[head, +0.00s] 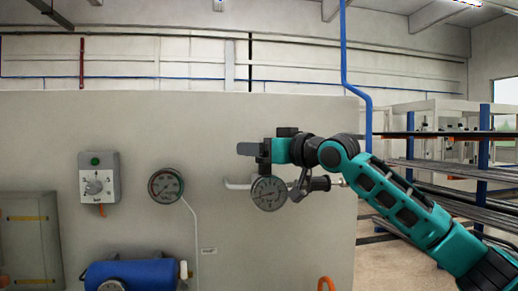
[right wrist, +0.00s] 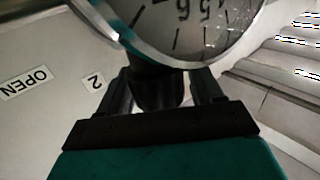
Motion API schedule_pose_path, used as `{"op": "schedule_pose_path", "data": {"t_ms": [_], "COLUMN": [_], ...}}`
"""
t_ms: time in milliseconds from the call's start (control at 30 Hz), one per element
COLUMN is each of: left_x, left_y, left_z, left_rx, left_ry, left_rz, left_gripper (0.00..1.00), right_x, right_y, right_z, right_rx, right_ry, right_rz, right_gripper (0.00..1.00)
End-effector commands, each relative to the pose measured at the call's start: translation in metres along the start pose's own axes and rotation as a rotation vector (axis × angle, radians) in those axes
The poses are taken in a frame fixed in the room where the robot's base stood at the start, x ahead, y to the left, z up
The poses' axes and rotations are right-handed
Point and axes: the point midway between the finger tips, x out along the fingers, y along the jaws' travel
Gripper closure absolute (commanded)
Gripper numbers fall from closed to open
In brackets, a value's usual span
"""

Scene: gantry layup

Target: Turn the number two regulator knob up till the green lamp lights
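My right gripper (head: 262,158) is at the panel, just above the number two regulator's round gauge (head: 268,193). In the right wrist view the gauge (right wrist: 205,25) is large, close and upside down, cut off at the top. A black knob (right wrist: 157,90) lies between the two dark fingers there. A gap or contact at the knob's sides is too dark to tell. A "2" label (right wrist: 94,83) and an "OPEN" label (right wrist: 24,82) show on the panel. A green lamp (head: 95,161) sits on a grey box at the left; it looks dark. My left gripper is out of view.
A grey box with a dial (head: 97,186) and another gauge (head: 166,186) are on the panel (head: 220,120) to the left. A blue tank (head: 135,274) is below. A rack of long bars (head: 470,195) stands at the right, with open floor beside the panel.

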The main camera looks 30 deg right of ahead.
Motion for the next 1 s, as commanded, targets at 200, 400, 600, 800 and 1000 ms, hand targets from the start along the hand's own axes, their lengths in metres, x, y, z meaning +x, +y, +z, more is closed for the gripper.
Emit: {"op": "schedule_pose_path", "data": {"t_ms": [200, 400, 600, 800, 1000], "left_x": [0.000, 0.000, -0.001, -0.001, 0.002], "left_y": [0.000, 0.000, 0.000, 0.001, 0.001], "left_z": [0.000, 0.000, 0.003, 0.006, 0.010], "left_rx": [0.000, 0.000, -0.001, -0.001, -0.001], "left_ry": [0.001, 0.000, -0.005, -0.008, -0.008], "left_rz": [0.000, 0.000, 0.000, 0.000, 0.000], "left_gripper": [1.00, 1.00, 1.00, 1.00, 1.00], "right_x": [0.000, 0.000, 0.000, 0.000, -0.001], "right_y": [0.000, 0.000, 0.000, 0.001, 0.001], "right_z": [0.000, 0.000, 0.000, 0.001, 0.001], "right_rx": [0.000, 0.000, 0.000, 0.000, -0.001], "right_ry": [0.000, -0.001, -0.001, 0.000, 0.001], "right_rz": [0.000, 0.001, 0.003, 0.035, 0.116], "right_gripper": [0.56, 0.75, 0.82, 0.82, 0.82]}}
